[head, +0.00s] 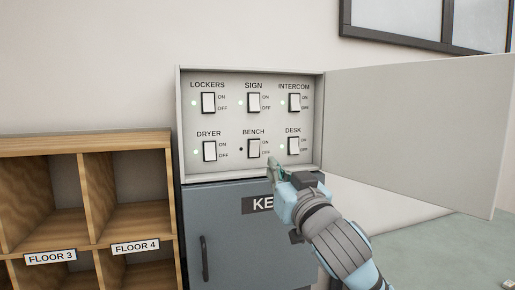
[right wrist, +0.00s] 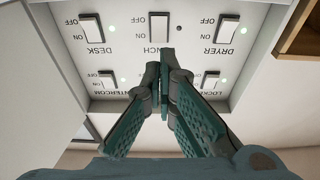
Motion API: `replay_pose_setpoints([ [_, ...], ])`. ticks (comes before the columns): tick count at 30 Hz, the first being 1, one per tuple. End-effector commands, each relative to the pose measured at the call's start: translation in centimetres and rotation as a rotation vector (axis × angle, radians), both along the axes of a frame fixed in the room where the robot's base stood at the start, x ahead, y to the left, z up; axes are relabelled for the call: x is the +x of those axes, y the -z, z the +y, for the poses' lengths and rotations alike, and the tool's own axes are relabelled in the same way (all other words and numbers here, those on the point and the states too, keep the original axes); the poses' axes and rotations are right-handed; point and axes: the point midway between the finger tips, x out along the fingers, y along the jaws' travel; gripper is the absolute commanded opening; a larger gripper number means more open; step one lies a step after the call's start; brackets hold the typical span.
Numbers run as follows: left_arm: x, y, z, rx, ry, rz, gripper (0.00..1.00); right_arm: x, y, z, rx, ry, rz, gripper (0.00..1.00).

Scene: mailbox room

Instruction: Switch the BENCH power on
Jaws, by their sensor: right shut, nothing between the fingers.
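The switch panel (head: 230,126) sits in an open wall box with several labelled rocker switches. The BENCH switch (head: 253,149) is in the middle of the lower row. The small light left of it is dark, while the lights at the other switches glow green. My right gripper (head: 273,163) is shut and empty, just below and right of the BENCH switch. In the right wrist view its closed fingertips (right wrist: 163,58) are just below the BENCH switch (right wrist: 159,26) in the picture and cover part of its label. I cannot tell whether they touch the panel. My left gripper is not in view.
The box door (head: 412,130) stands open to the right. A blue-grey cabinet (head: 222,222) with a handle is below the box. A wooden shelf unit (head: 88,141) with floor labels stands at left. A window (head: 425,22) is at upper right.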

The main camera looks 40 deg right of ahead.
Motion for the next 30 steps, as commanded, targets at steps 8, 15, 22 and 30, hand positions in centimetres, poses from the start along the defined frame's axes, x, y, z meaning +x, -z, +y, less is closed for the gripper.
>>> replay_pose_setpoints([
  [8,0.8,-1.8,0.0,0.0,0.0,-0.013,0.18,5.6,-1.5,-1.8,0.005,-0.002,0.001,0.0],
  [15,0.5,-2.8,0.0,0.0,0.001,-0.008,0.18,9.6,-2.4,-3.2,0.002,-0.002,0.0,0.0],
  [22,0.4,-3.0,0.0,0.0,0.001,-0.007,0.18,10.9,-2.5,-3.7,-0.001,-0.003,0.0,0.0],
  [30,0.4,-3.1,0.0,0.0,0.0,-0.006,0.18,10.9,-2.5,-3.6,0.001,-0.003,0.002,0.0],
])
